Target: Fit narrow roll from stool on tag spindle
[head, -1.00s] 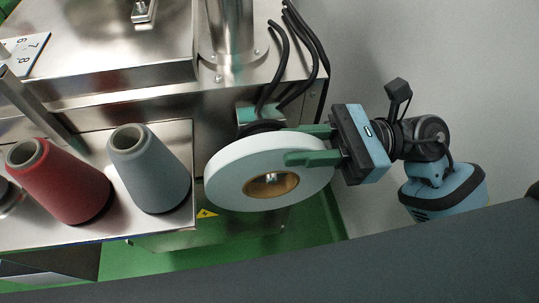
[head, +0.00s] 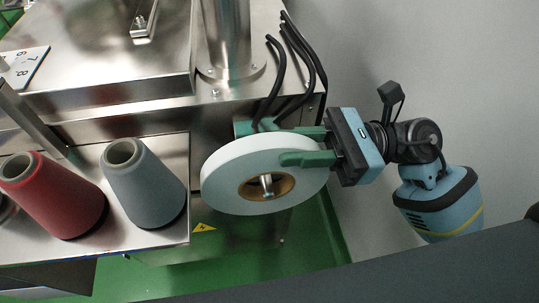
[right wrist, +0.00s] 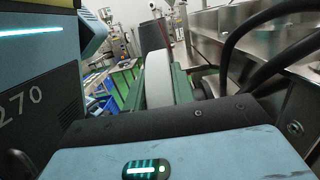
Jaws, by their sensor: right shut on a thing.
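The white narrow roll (head: 228,185) with a brown core is gripped at its right edge by my right gripper (head: 310,146), whose green fingers are shut on it. The metal tag spindle (head: 267,184) shows inside the core's hole, so the roll is around the spindle end; how far on it sits I cannot tell. In the right wrist view the roll (right wrist: 158,80) appears edge-on between the green fingers. The stool and my left gripper are not in view.
A grey cone (head: 146,185) and a red cone (head: 55,195) stand on the metal shelf left of the roll. Black cables (head: 291,70) hang close above the gripper. A steel column (head: 226,35) rises behind. Green floor lies below, with a pale wall at right.

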